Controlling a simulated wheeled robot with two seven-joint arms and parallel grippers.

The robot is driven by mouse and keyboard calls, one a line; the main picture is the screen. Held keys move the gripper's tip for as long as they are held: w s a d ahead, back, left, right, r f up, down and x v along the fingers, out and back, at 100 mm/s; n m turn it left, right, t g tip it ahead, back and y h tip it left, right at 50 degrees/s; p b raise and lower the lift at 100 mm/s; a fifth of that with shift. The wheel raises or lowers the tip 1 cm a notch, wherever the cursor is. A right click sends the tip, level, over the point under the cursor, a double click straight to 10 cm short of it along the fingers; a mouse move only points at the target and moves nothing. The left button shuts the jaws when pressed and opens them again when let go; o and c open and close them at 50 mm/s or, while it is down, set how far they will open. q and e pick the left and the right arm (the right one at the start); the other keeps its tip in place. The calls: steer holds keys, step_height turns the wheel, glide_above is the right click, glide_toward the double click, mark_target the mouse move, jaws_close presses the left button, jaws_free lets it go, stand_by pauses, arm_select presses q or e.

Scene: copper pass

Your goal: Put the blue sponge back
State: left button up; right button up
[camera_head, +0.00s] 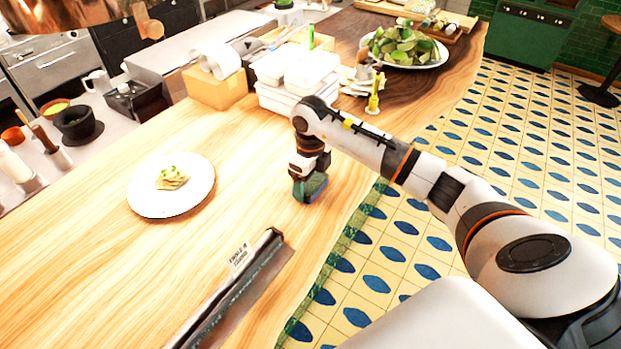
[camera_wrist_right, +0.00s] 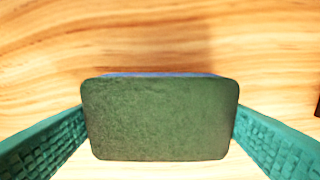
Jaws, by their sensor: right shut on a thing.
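The blue sponge (camera_wrist_right: 160,118) fills the middle of the right wrist view. Its dark green face is toward the camera and a thin blue edge shows at the top. My right gripper (camera_wrist_right: 160,135) is shut on it, with a teal finger pad on each side. In the head view my right gripper (camera_head: 308,187) points down at the wooden counter near its right edge, with the sponge (camera_head: 314,188) between its fingers. I cannot tell whether the sponge touches the wood. My left gripper is not in view.
A white plate (camera_head: 150,204) with food lies to the left. A dark ticket rail (camera_head: 235,290) lies in front. White containers (camera_head: 292,85) and a yellow object (camera_head: 373,103) stand behind. Bare wood surrounds the gripper; the counter's edge is close on its right.

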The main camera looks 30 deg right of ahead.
mark_target(311, 181)
steer(key=o, duration=0.8)
steer(key=shift+f, duration=0.1)
steer(key=shift+o, duration=0.2)
steer(key=shift+r, duration=0.3)
step_height(311, 181, up, 12)
steer(key=b, duration=0.3)
steer(key=shift+f, duration=0.15)
